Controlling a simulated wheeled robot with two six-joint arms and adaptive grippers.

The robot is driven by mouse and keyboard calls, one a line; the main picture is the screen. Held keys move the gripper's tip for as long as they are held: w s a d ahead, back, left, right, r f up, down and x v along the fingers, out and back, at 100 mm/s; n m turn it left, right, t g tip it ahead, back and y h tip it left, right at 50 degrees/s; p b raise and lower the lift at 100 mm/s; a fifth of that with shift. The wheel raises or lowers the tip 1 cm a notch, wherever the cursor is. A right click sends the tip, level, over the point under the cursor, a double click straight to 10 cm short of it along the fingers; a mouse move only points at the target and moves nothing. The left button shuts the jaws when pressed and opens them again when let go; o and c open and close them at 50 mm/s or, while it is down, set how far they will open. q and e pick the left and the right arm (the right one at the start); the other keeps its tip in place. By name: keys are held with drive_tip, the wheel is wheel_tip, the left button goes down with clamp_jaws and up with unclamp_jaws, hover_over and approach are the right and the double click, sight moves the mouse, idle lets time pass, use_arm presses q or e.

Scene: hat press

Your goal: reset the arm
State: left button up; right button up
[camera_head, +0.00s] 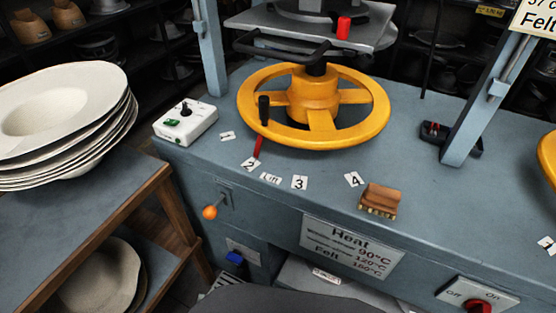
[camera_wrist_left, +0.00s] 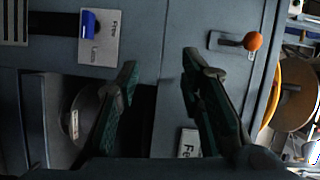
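My left gripper (camera_wrist_left: 160,85) shows in the left wrist view with its two dark green fingers spread apart and nothing between them. It is in front of the grey press cabinet, with the orange-knobbed lever (camera_wrist_left: 253,41) to the right and the blue switch (camera_wrist_left: 90,22) to the upper left. In the head view neither gripper can be made out. The same orange-knobbed lever (camera_head: 210,212) and blue switch (camera_head: 235,257) show on the cabinet front there. My right gripper is in neither view.
A yellow handwheel (camera_head: 316,105) stands on the grey bench, with a white control box (camera_head: 185,121) to its left. A wooden brush (camera_head: 380,200) lies near the front edge. Stacked pale hats (camera_head: 60,120) fill the left shelf. A red knob (camera_head: 478,307) sits at lower right.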

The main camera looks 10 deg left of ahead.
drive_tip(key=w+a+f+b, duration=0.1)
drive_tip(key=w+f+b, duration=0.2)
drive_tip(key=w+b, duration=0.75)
use_arm(q)
wheel_tip(320, 180, down, 18)
drive_tip(key=n+g+h+b, duration=0.1)
drive_tip(key=n+g+b, duration=0.5)
drive_tip(key=n+g, duration=0.5)
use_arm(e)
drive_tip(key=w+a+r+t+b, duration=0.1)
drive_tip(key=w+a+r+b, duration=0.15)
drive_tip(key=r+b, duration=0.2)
use_arm(q)
drive_tip(key=s+a+r+n+g+p, duration=0.2)
drive_tip(key=s+r+p, duration=0.3)
drive_tip(key=s+p, duration=0.5)
drive_tip(key=s+a+r+n+g+p, duration=0.2)
drive_tip(key=s+r+p, duration=0.3)
drive_tip(key=p, duration=1.8)
drive_tip(key=s, duration=0.5)
drive_tip(key=shift+s+g, duration=0.4)
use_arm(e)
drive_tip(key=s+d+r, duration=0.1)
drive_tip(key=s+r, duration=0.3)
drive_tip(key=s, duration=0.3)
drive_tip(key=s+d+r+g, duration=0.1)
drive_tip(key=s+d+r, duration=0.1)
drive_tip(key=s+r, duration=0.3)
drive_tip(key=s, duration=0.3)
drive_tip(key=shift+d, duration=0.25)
